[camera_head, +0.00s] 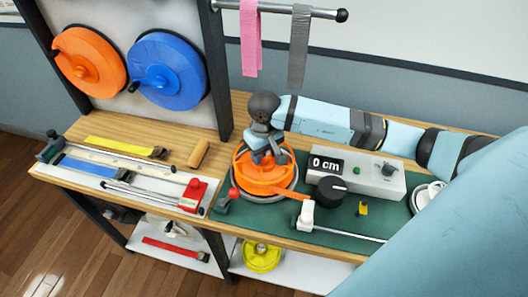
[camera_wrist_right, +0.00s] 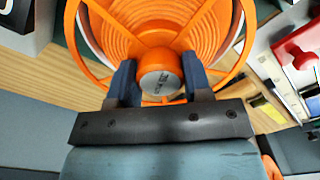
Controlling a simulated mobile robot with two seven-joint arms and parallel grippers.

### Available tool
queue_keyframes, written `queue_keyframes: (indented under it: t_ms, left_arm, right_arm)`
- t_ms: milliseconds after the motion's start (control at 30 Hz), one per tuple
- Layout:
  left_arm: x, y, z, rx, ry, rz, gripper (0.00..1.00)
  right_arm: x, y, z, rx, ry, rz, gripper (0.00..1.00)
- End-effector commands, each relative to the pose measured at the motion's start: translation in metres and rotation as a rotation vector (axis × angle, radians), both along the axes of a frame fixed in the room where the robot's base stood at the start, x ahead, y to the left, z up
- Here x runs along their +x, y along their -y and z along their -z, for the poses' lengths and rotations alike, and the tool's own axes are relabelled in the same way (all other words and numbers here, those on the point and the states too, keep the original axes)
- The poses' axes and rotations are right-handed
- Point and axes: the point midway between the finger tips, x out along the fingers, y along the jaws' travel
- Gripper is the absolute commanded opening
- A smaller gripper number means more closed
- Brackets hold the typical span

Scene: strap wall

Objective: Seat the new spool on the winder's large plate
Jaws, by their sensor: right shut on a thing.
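The orange spool (camera_head: 258,184) is at the winder's large plate (camera_head: 270,200), whose pale rim shows beneath and around it. The spool's open spoked flange faces up. In the right wrist view the orange spool (camera_wrist_right: 205,35) fills the top, with a round grey hub (camera_wrist_right: 160,84) at its centre. My right gripper (camera_head: 265,158) is above the spool's middle, pointing down. Its two dark fingers are shut on the hub, one on each side. I cannot tell whether the spool rests fully flat on the plate. My left gripper is not in view.
A grey console with a "0 cm" display (camera_head: 326,164) and black knob (camera_head: 331,189) stands right of the spool. A red-knobbed lever (camera_head: 233,193) is close at left. An orange strap end (camera_head: 292,192) lies at right. Orange (camera_head: 90,62) and blue (camera_head: 168,71) reels hang behind.

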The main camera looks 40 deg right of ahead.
Motion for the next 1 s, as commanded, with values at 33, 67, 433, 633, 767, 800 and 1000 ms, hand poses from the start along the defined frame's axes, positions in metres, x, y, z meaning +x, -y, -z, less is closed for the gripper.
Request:
queue_keyframes:
  t_ms: [33,67,433,633,767,800,1000]
  left_arm:
    - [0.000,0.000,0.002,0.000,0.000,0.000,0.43]
    - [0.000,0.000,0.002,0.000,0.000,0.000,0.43]
    - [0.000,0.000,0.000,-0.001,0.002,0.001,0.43]
    - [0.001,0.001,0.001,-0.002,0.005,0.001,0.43]
    - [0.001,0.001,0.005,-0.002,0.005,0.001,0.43]
    - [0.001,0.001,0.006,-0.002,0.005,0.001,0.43]
    - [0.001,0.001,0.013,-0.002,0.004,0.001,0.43]
  right_arm:
    - [0.000,0.000,0.001,0.000,0.002,0.000,0.00]
    - [0.000,0.000,0.001,0.000,0.002,0.000,0.48]
    - [0.000,0.000,0.001,0.000,0.000,0.000,0.75]
    - [0.001,0.000,-0.014,-0.001,0.004,-0.001,0.75]
    - [0.002,0.001,-0.041,-0.001,0.007,-0.001,0.75]
    - [0.002,0.001,-0.050,-0.001,0.008,-0.001,0.75]
    - [0.001,0.000,-0.096,0.000,0.007,-0.001,0.75]
